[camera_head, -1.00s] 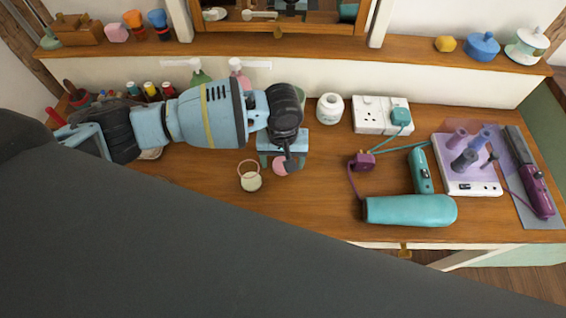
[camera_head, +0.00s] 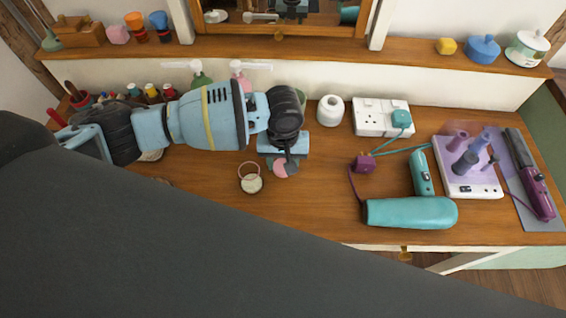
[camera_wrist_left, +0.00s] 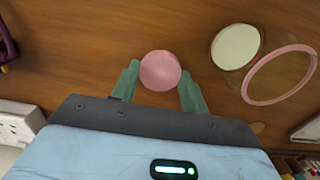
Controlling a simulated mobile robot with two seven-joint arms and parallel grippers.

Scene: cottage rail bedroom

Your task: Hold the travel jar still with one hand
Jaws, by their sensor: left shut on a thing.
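My left gripper (camera_head: 284,160) reaches in from the left and points down at the desk. A small round pink thing (camera_head: 285,169), which I take to be the travel jar, shows beside its fingers. In the left wrist view the pink round top (camera_wrist_left: 160,71) sits between the two green fingers (camera_wrist_left: 158,88), which are shut on its sides. The jar's lower part is hidden under its top. My right gripper is not in view.
A clear pot with a pink rim and pale bottom (camera_head: 251,184) stands close left of the gripper. A white jar (camera_head: 330,111), socket block (camera_head: 383,117), purple plug (camera_head: 364,163) and teal hair dryer (camera_head: 410,212) are to the right. Bottles stand behind the arm.

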